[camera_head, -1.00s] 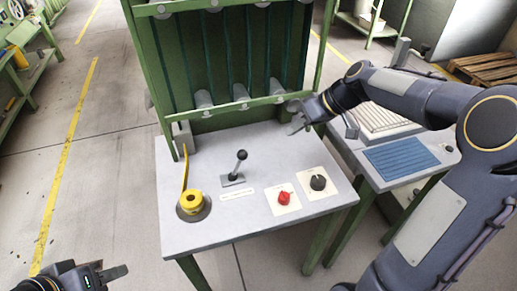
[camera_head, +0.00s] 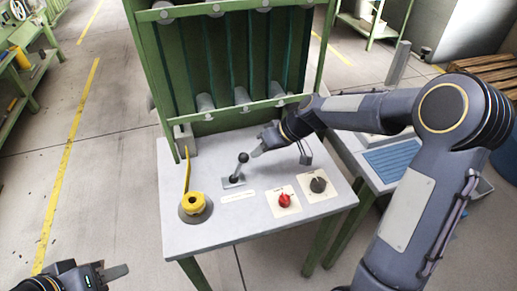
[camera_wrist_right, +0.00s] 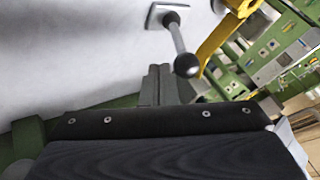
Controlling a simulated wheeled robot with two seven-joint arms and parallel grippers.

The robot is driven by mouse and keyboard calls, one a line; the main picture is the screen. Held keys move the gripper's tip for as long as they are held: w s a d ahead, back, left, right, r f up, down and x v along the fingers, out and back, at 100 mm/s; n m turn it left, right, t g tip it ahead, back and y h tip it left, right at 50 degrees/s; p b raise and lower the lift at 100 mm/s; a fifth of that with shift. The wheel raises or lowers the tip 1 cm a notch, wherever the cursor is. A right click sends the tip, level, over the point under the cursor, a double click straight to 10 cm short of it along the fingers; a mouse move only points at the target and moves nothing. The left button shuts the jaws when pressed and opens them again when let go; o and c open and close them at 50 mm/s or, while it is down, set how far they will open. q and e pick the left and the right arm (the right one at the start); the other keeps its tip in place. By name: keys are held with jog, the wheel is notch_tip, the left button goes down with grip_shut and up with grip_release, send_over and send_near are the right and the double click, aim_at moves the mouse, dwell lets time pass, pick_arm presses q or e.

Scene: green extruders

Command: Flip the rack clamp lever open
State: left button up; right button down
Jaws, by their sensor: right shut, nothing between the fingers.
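A lever with a black ball knob (camera_head: 243,158) stands on a small square plate in the middle of the grey table. It leans slightly right in the head view; the knob and rod also show in the right wrist view (camera_wrist_right: 187,64). My right gripper (camera_head: 256,153) is just right of the knob. Its fingers (camera_wrist_right: 158,84) are shut and empty, close beside the knob; contact is not clear. A yellow lever (camera_head: 187,172) rises from a round yellow hub at the table's left. The label strip is unreadable. My left gripper (camera_head: 118,272) is low at the left, away from the table.
A red knob (camera_head: 284,200) and a black knob (camera_head: 318,185) sit on plates at the table's right. A green rack frame (camera_head: 220,60) stands behind. A side table with a blue ribbed mat (camera_head: 395,160) is at the right.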

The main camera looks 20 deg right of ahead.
aim_at(239, 158)
jog(key=shift+a, duration=0.15)
jog(key=shift+r, duration=0.1)
jog(key=a+r+h+p, duration=0.1)
jog(key=a+p, duration=0.1)
jog(key=p, duration=0.1)
jog(key=a+r+h+p, duration=0.1)
jog(key=a+h+p, duration=0.1)
jog(key=p, duration=0.1)
jog(key=a+r+n+h+p, duration=0.1)
jog(key=h+p, duration=0.1)
jog(key=p, duration=0.1)
jog(key=shift+s+a+p, duration=0.2)
jog(key=shift+a+p, duration=0.2)
jog(key=shift+a+f+h, duration=0.2)
jog(key=shift+a+h, duration=0.45)
jog(key=shift+a, duration=0.35)
jog(key=shift+a+f+h, duration=0.15)
jog(key=shift+a+h, duration=0.5)
jog(key=shift+a, duration=0.35)
jog(key=shift+a, duration=0.15)
jog(key=shift+r, duration=0.1)
